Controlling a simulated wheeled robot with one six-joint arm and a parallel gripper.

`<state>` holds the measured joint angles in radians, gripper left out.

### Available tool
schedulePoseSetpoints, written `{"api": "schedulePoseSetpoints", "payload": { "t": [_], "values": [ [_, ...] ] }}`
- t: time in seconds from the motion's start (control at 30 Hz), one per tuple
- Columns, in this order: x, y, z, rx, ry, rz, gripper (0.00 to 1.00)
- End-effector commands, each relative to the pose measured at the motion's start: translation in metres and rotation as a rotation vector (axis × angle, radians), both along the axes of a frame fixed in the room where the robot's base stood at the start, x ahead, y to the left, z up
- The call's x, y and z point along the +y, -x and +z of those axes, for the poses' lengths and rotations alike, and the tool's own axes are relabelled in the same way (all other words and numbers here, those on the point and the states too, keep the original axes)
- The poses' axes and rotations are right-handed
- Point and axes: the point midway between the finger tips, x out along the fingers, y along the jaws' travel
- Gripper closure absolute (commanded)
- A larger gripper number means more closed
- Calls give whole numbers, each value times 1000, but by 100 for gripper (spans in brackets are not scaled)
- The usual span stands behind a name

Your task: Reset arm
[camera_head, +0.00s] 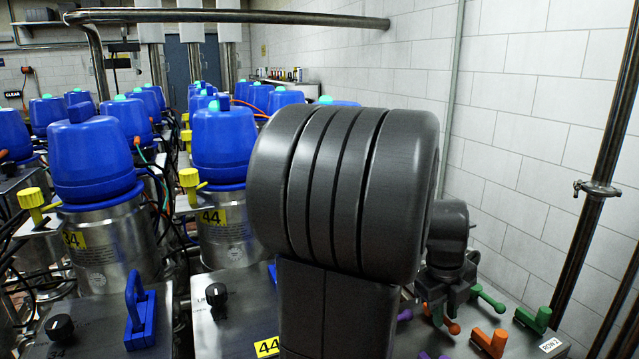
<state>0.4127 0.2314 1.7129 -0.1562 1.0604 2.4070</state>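My arm is dark grey and fills the middle of the head view, with its large ribbed joint close to the camera. A smaller dark part of my arm shows behind it at the right, above the panel of coloured handles.
Blue-capped steel valve units (94,160) stand in rows at the left, one labelled 44 (222,150). A panel at lower right bears green (532,319) and orange (490,342) handles. A blue handle (140,318) stands at lower left. A dark pipe (597,195) runs along the right wall.

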Motion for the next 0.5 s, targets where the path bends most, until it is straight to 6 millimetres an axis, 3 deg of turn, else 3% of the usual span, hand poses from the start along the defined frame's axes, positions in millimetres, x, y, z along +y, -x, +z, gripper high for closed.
{"api": "schedulePoseSetpoints", "payload": {
  "t": [0.27,0.5],
  "values": [
    [3,0,16,-3,2,-12,78],
    [11,3,60,-5,2,-10,78]
  ]
}}
